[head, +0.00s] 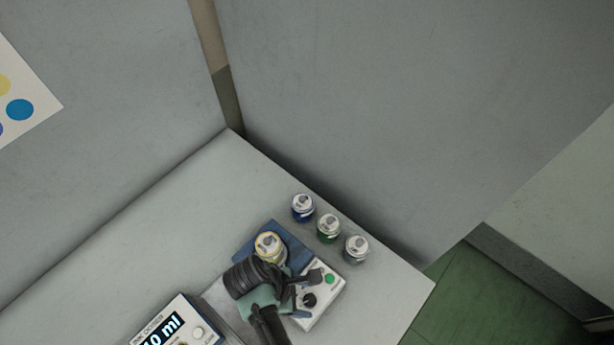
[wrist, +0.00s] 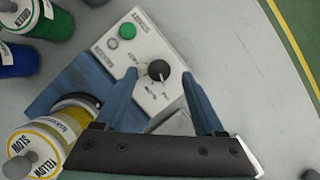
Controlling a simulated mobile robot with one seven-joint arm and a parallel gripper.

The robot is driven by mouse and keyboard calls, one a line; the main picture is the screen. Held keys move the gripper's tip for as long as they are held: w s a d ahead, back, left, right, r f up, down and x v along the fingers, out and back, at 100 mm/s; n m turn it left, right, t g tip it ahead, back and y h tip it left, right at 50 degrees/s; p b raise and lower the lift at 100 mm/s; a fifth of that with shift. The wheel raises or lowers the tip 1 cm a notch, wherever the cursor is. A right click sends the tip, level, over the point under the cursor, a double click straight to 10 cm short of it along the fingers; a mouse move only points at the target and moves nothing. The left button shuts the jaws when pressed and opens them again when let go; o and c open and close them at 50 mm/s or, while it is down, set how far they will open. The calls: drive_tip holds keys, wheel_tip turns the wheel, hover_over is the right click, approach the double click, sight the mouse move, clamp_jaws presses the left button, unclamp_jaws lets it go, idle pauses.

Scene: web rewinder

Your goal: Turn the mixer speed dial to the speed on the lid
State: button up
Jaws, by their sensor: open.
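The mixer's white control panel (wrist: 150,45) bears a black speed dial (wrist: 158,70) with a pale pointer line, directed toward the panel's lower right in the wrist view. Small lettering around the dial is too small to read surely. My gripper (wrist: 160,76) is open, with one blue finger on each side of the dial; I cannot tell whether they touch it. A yellow jar (wrist: 62,122) is on the mixer's blue base (wrist: 62,88). Its white lid (wrist: 38,143) seems to read SLOW and YELLOW. In the head view the dial (head: 308,299) is beside my dark gripper (head: 302,287).
A green button (wrist: 128,31) is on the same panel. Blue (head: 303,208), green (head: 329,229) and grey-white (head: 356,249) jars stand behind the mixer near the bench edge. An ink dispenser (head: 176,328) with a lit display is front left. The left bench (head: 130,240) is clear.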

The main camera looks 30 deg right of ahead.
sight(310, 301)
drive_tip(key=shift+x, duration=1.2)
clamp_jaws()
